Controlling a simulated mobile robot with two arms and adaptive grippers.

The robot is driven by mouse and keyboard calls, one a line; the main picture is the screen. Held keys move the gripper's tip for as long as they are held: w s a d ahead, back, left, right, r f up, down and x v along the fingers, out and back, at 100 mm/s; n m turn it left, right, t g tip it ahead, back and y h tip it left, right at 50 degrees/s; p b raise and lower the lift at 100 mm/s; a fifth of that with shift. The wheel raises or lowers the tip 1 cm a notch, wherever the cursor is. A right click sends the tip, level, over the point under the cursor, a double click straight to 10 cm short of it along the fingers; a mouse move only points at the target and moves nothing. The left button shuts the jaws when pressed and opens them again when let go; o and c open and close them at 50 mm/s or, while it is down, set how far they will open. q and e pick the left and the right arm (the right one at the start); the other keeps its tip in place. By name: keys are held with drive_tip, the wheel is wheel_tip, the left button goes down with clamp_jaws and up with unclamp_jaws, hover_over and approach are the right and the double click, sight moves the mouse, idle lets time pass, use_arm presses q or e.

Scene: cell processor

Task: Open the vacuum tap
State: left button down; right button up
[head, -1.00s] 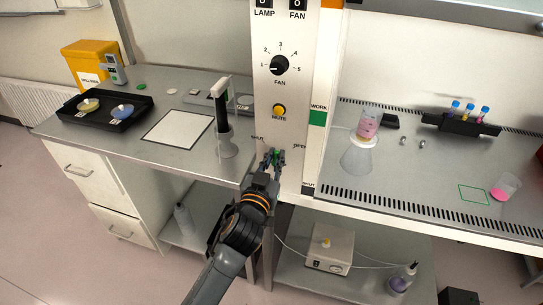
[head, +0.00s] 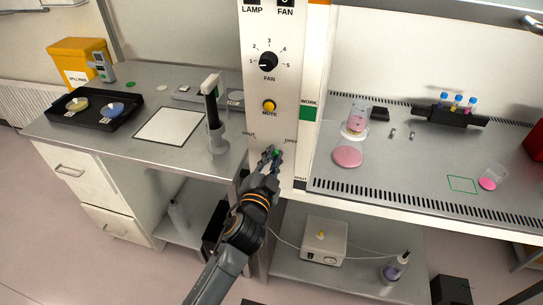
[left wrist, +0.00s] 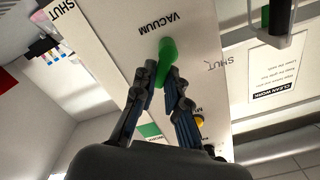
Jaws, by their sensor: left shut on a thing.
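The vacuum tap's green handle (head: 277,153) is low on the white panel (head: 262,125), between the SHUT and OPEN labels. It leans toward the OPEN label on the right. My left gripper (head: 272,159) is shut on the handle, with a finger on each side. In the left wrist view the green handle (left wrist: 167,52) shows beyond the fingertips (left wrist: 168,82), near the word VACUUM; its base is partly hidden. My right gripper is not in view.
Above the tap are the MUTE button (head: 269,106) and FAN knob (head: 268,62). A tube rack (head: 450,117) and pink-filled cup (head: 488,178) stand on the deck.

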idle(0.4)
use_arm(q)
drive_tip(key=c, duration=1.4)
unclamp_jaws()
drive_tip(key=shift+o, duration=0.2)
drive_tip(key=v, duration=1.2)
